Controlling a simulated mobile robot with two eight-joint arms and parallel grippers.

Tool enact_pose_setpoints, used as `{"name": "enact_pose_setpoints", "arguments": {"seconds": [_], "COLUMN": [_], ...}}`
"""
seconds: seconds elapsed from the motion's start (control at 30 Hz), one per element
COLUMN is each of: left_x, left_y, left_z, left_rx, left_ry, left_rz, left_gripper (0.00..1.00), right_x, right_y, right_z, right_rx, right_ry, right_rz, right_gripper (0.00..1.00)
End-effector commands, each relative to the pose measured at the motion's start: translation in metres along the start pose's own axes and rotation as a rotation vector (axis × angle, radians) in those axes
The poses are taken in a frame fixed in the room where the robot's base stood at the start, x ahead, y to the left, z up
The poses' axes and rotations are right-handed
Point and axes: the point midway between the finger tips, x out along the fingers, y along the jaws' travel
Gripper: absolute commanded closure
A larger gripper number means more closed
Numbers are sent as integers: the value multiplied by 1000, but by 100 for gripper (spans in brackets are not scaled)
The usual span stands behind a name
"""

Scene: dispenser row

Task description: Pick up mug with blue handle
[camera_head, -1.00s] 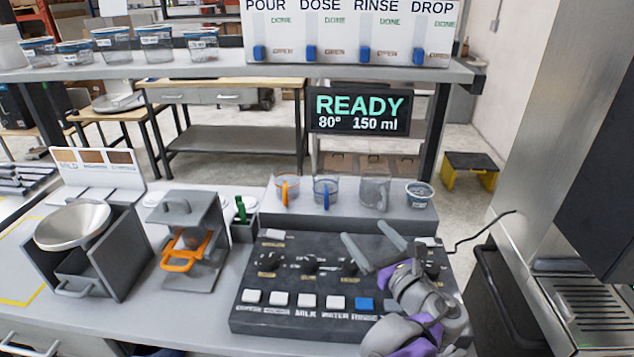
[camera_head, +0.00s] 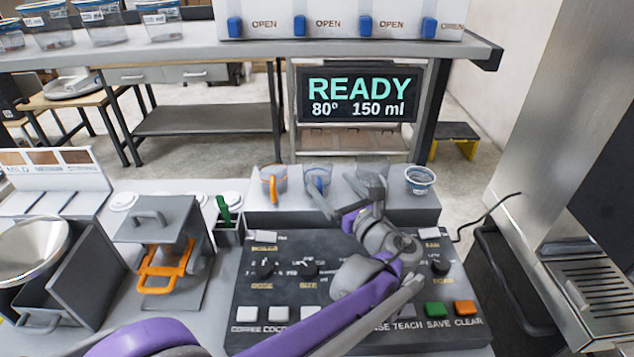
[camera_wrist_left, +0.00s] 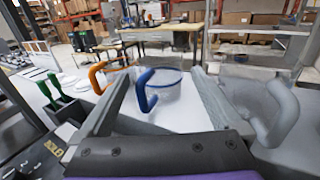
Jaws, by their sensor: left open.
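The mug with the blue handle (camera_head: 318,178) is a clear glass standing on the raised grey shelf behind the control panel. It also shows in the left wrist view (camera_wrist_left: 168,88), upright, with its blue handle towards me. My left gripper (camera_head: 338,187) reaches over the panel from the front and is open. In the left wrist view its two fingers (camera_wrist_left: 162,85) point at the mug, one on each side, and nothing is gripped. In the head view the fingers partly cover the mug's right side. My right gripper is not in view.
An orange-handled mug (camera_head: 273,184) stands just left of the blue one. A grey-handled mug (camera_wrist_left: 275,112) stands close to my right finger. The control panel (camera_head: 262,284) lies below my arm.

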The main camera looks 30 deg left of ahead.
Motion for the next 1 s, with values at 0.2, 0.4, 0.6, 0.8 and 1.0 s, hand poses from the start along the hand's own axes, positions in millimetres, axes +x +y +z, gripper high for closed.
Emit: {"name": "enact_pose_setpoints", "arguments": {"seconds": [0.2, 0.4, 0.6, 0.8, 1.0], "left_x": [18, 49, 64, 64, 64], "left_y": [1, 0, 0, 0, 0], "left_z": [0, 0, 0, 0, 0], "left_rx": [0, 1, 1, 0, 0], "left_ry": [0, -1, 0, 0, 0], "left_rz": [2, 3, 1, 0, 0], "left_gripper": [0, 0, 0, 0, 36], "right_x": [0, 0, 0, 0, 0], "right_y": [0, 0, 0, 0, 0], "right_z": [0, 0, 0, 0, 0], "right_rx": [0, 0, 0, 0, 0], "right_ry": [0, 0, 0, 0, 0], "right_rz": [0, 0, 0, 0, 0], "right_gripper": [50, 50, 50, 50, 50]}}
